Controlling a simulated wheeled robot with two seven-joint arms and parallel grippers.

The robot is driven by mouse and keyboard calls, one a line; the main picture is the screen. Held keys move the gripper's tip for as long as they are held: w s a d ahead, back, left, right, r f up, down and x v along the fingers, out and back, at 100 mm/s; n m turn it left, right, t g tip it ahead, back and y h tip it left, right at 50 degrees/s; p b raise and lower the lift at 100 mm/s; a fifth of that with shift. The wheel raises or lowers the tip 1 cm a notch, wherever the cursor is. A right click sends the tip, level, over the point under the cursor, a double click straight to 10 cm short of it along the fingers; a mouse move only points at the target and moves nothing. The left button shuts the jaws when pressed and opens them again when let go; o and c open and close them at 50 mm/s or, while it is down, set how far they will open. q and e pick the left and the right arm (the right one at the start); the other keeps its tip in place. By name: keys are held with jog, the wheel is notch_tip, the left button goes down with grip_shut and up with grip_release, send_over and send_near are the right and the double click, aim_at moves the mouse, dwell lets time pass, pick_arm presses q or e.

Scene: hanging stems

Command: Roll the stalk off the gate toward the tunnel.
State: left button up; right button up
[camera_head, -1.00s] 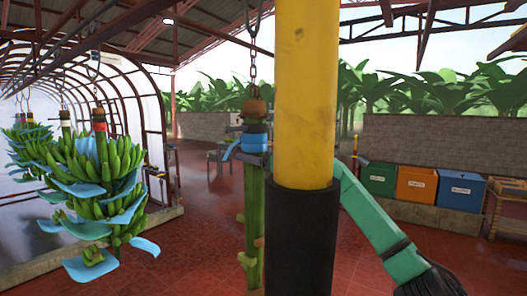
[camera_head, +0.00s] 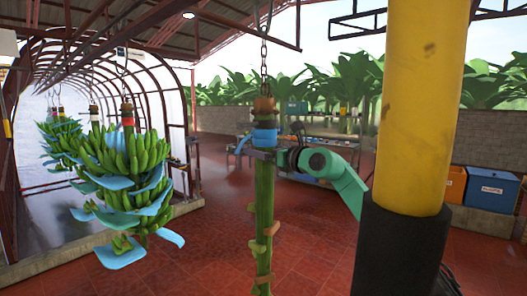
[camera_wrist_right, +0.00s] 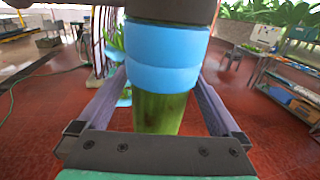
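The stalk (camera_head: 264,215) is a bare green stem hanging upright on a chain (camera_head: 263,62), with a brown top and a blue band (camera_head: 265,137). My right gripper (camera_head: 262,153) is at the band, reaching in from the right. In the right wrist view the stalk (camera_wrist_right: 158,112) stands between the two fingers of the right gripper (camera_wrist_right: 160,80), which lie close along both sides; their tips are partly hidden. The arched tunnel (camera_head: 180,75) is at the left. I cannot make out the gate. My left gripper is not in view.
A thick yellow post (camera_head: 420,110) with a black sleeve (camera_head: 398,250) stands close in front and hides part of my right arm. Green banana bunches (camera_head: 128,165) with blue sheets hang by the tunnel. Bins (camera_head: 490,188) stand at the right. Red floor is open between the stalk and bunches.

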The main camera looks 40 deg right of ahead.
jog(key=shift+w, duration=0.1)
jog(key=s+d+b, duration=0.1)
jog(key=s+b, duration=0.8)
jog(key=s, duration=0.5)
jog(key=shift+s+d, duration=0.15)
jog(key=shift+s, duration=0.15)
